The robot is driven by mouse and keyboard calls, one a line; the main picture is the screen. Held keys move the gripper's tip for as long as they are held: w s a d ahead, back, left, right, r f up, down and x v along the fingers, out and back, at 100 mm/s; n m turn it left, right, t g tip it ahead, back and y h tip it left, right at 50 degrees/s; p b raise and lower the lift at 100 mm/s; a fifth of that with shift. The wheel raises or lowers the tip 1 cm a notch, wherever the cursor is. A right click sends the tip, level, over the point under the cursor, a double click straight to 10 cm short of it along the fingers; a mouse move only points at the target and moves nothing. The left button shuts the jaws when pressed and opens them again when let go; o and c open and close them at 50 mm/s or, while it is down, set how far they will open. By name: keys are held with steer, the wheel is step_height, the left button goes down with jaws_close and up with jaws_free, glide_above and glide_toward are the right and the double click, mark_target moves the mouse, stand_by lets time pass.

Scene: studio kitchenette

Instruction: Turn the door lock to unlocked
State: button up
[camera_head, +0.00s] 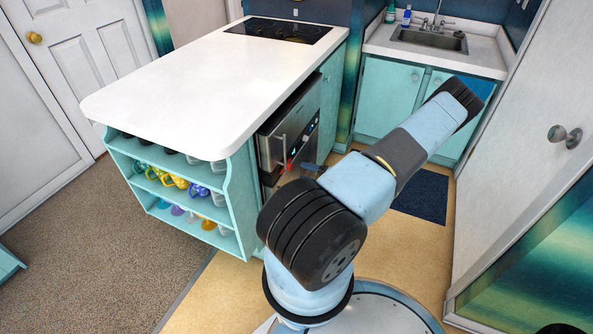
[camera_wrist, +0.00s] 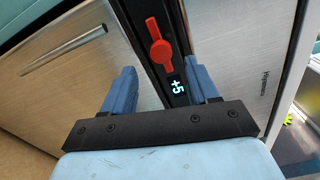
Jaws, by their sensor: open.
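A red door lock (camera_wrist: 160,46) is mounted on a black strip (camera_wrist: 176,92) of a stainless steel appliance. In the wrist view its long axis lies roughly along the strip, slightly tilted. A small lit display reading "+5" (camera_wrist: 177,87) is on the strip near it. My gripper (camera_wrist: 160,72) is open, with its two blue fingers on either side of the strip and the lock in the gap ahead of them. No contact with the lock shows. In the head view my arm partly hides the appliance (camera_head: 302,112); a small red patch (camera_head: 290,165) shows near my gripper.
The appliance sits under a white countertop (camera_head: 190,80), with a bar handle (camera_wrist: 64,48) on one steel panel. Shelves (camera_head: 175,190) with colourful items are on the counter's end. A sink (camera_head: 428,40) is at the back. Free floor (camera_head: 410,250) lies right of my arm.

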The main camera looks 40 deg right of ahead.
steer(key=v, duration=0.7)
steer(key=shift+s, duration=0.2)
steer(key=w+a+r+n+g+y, duration=0.1)
steer(key=w+r+n+g, duration=0.2)
steer(key=r+g, duration=0.35)
steer(key=w+a+r+n+g+y, duration=0.1)
steer(key=w+r+n+g, duration=0.25)
steer(key=r, duration=0.55)
steer(key=w+a+r+n+g+h, duration=0.2)
steer(key=a+r+g, duration=0.1)
steer(key=a+r, duration=0.55)
steer(key=w+a+r+n+g+h, duration=0.1)
steer(key=w+a+r+n+g, duration=0.15)
steer(key=a+r, duration=0.6)
steer(key=s+a+r+n+h, duration=0.1)
steer(key=s+a+r+h, duration=0.1)
steer(key=a+r, duration=0.4)
steer(key=s+a+r+n+h, duration=0.25)
steer(key=a+r, duration=0.25)
steer(key=r, duration=0.4)
steer(key=s+a+r+n+t+h, duration=0.1)
steer(key=s+a+r+t, duration=0.3)
steer(key=s+a+r, duration=0.3)
steer(key=shift+s+a+r, duration=0.3)
steer(key=shift+s+a, duration=0.35)
steer(key=shift+s, duration=2.15)
